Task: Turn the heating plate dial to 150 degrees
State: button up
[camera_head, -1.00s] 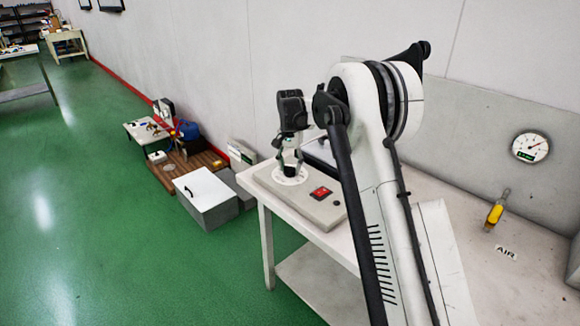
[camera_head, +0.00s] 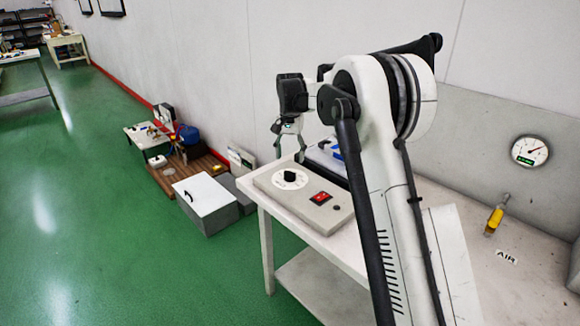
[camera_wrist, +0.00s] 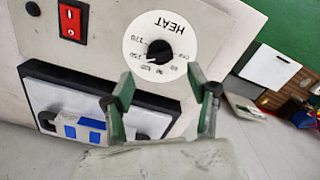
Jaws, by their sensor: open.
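The heating plate (camera_head: 320,210) is a pale box on the table with a red switch (camera_head: 321,198). Its black dial knob (camera_head: 289,176) stands on a round white scale near the left end. The wrist view shows the knob (camera_wrist: 158,51) and the scale marked HEAT (camera_wrist: 168,28), upside down. The scale numbers are small, and I cannot surely read where the knob points. My gripper (camera_head: 288,157) is open and empty, behind and above the knob, apart from it. In the wrist view its green fingertips (camera_wrist: 160,82) are spread below the dial.
A dark-framed device with blue parts (camera_wrist: 83,130) lies beside the heating plate. A white-lidded box (camera_head: 203,193) stands on the floor at left.

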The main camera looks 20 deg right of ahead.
aim_at(290, 172)
jog(key=shift+r, duration=2.75)
jog(key=s+a+r+n+t, duration=0.1)
jog(key=s+r+n+t, duration=0.1)
jog(key=s+r, duration=0.65)
jog(key=s+a+r+n+t, duration=0.1)
jog(key=s+r, duration=0.3)
jog(key=s, duration=1)
jog(key=s+f+n+t, duration=0.1)
jog(key=s+f, duration=0.3)
jog(key=s, duration=0.8)
jog(key=s+f+n+t, duration=0.2)
jog(key=s+f, duration=0.3)
jog(key=s, duration=0.8)
jog(key=shift+s+a+f+t, duration=0.25)
jog(key=shift+a+t, duration=0.1)
jog(key=shift+t, duration=0.25)
